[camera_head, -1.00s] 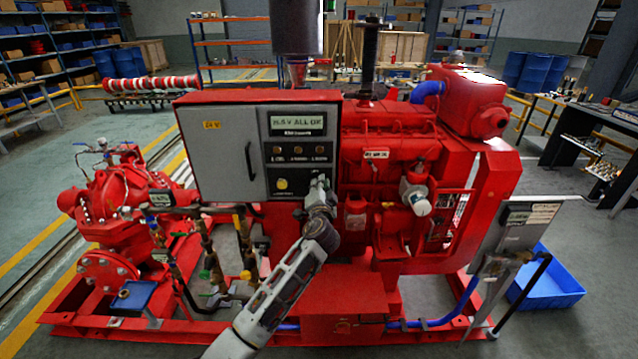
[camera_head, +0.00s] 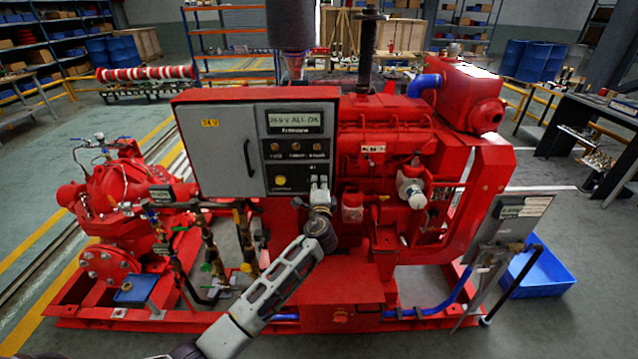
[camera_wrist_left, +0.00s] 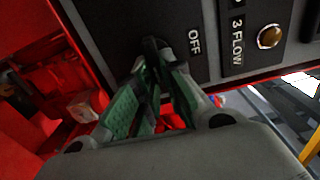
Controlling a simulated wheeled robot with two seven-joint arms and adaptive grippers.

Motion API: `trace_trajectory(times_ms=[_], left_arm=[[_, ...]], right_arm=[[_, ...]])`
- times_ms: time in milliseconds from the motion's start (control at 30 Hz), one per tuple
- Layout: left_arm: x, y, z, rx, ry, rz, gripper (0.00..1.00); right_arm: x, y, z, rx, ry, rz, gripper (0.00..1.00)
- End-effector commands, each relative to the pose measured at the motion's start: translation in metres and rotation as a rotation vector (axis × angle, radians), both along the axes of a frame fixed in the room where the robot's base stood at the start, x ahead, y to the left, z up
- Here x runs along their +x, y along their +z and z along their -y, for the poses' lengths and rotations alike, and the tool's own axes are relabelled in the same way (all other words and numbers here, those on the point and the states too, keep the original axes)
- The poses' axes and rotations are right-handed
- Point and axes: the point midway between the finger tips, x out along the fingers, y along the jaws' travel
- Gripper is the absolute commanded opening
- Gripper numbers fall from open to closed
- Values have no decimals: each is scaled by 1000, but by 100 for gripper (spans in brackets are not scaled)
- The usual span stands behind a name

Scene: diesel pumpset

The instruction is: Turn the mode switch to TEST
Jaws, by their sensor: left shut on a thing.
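The red control cabinet (camera_head: 257,94) has a grey door on its left and a dark control panel (camera_head: 293,188) on its right. My left gripper (camera_head: 319,183) is at the lower right of this panel. In the left wrist view, its green-padded fingers (camera_wrist_left: 158,62) are closed on a small black switch knob (camera_wrist_left: 152,46). The word OFF is printed beside the knob; its other position labels are hidden or out of frame, so I cannot read a TEST mark. In the head view the gripper covers the knob. My right gripper is not in view.
A yellow button (camera_head: 281,181) sits left of the gripper on the panel. A brass button (camera_wrist_left: 269,37) labelled 3 FLOW is in the left wrist view. The red engine (camera_head: 385,140) stands right of the cabinet, and a red pump (camera_head: 118,200) stands left.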

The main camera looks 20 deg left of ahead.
Motion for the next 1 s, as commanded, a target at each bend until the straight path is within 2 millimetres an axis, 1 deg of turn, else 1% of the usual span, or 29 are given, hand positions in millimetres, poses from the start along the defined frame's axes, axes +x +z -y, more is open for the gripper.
trace_trajectory(times_ms=[367, 400, 533, 767, 1000], left_arm=[[0, -1, 1, 7, -2, -2, 0], [0, -1, 1, 6, -2, -2, 16], [0, -1, 1, 6, -2, -2, 32], [0, 0, 1, 5, -1, -1, 32], [-3, -1, 1, 5, -1, -1, 32]], right_arm=[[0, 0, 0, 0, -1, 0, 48], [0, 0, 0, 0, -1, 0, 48], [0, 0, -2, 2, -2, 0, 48], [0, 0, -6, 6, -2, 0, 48], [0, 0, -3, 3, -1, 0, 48]])
